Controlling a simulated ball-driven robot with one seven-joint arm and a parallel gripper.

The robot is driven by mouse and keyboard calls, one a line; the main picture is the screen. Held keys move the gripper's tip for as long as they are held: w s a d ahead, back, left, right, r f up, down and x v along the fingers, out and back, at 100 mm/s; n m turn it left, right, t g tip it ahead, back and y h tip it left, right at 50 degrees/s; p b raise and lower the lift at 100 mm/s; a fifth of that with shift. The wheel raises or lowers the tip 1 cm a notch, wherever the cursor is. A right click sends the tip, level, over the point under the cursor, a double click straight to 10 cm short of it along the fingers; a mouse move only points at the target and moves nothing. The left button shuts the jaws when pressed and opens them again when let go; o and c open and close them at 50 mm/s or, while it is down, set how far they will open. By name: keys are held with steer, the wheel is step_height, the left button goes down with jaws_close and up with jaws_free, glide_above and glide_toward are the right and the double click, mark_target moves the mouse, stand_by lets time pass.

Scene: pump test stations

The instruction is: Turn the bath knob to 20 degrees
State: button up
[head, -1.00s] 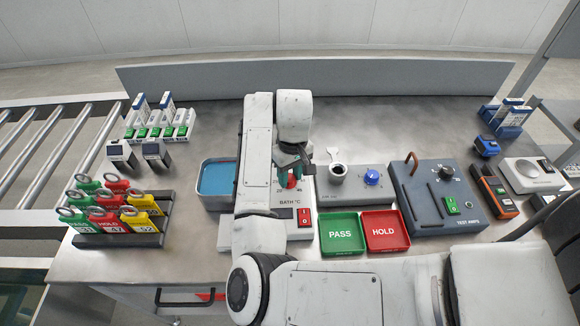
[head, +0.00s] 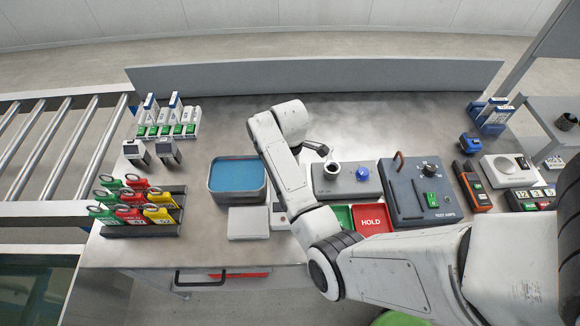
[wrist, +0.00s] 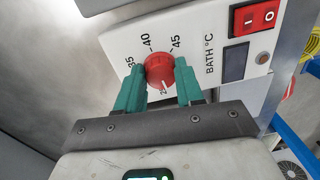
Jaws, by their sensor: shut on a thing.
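The red bath knob (wrist: 160,71) sits on the white BATH °C panel (wrist: 222,58) in the wrist view. Dial marks 35, 40 and 45 show around its far side. A white pointer line on the knob faces the near side, beside a partly hidden figure starting with 2. My gripper (wrist: 160,84) has its two green fingers on opposite sides of the knob, shut on it. In the head view my arm hides the knob and gripper; only part of the white panel (head: 281,216) shows.
A red switch (wrist: 254,17) and a dark display (wrist: 235,63) sit beside the knob. In the head view a blue water bath (head: 237,176) stands left of my arm. A pump stand (head: 346,181), a red HOLD tray (head: 372,219) and a TEST AMPS box (head: 420,195) stand right.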

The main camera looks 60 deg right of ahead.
steer(key=n, duration=0.4)
steer(key=shift+w, duration=0.1)
steer(key=shift+w+n, duration=0.1)
steer(key=shift+n, duration=1.6)
steer(key=shift+r, duration=0.1)
steer(key=o, duration=1)
steer(key=shift+o, duration=0.2)
